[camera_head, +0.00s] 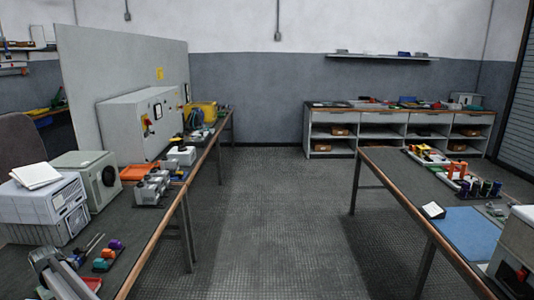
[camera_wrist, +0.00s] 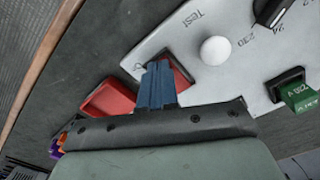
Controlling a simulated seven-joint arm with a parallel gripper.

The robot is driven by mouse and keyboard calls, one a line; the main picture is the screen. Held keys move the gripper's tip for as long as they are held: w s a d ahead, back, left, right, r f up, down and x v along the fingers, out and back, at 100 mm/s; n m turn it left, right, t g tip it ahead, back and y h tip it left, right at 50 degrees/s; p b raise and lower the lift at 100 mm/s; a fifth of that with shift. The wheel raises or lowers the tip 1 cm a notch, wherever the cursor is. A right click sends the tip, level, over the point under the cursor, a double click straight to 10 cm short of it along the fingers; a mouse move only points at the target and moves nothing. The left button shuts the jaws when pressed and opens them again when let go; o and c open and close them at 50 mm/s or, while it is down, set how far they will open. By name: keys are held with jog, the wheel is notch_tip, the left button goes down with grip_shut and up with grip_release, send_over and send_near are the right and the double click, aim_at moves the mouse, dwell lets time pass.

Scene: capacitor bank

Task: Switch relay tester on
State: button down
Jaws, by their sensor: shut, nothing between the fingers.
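The relay tester seems to be the light grey panel (camera_wrist: 165,42) in the wrist view, marked "Test". It carries a white round button (camera_wrist: 215,50), a black knob (camera_wrist: 270,10) and a green plug or switch (camera_wrist: 300,95). A red switch in a dark frame (camera_wrist: 182,78) sits near the panel's edge. My gripper (camera_wrist: 158,72) is shut and empty, its blue fingertips over this red switch and hiding much of it. I cannot tell whether they touch it, or which way it is set. I cannot clearly make out the tester or gripper in the head view.
A red tray-like piece (camera_wrist: 108,98) lies beside the panel, left of the fingers. Small coloured parts (camera_head: 108,253) stand on the left bench. White and grey boxes (camera_head: 45,205) stand behind them. The aisle floor (camera_head: 270,200) between the benches is clear.

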jog(key=shift+f, duration=0.2)
jog(key=shift+r, duration=3.5)
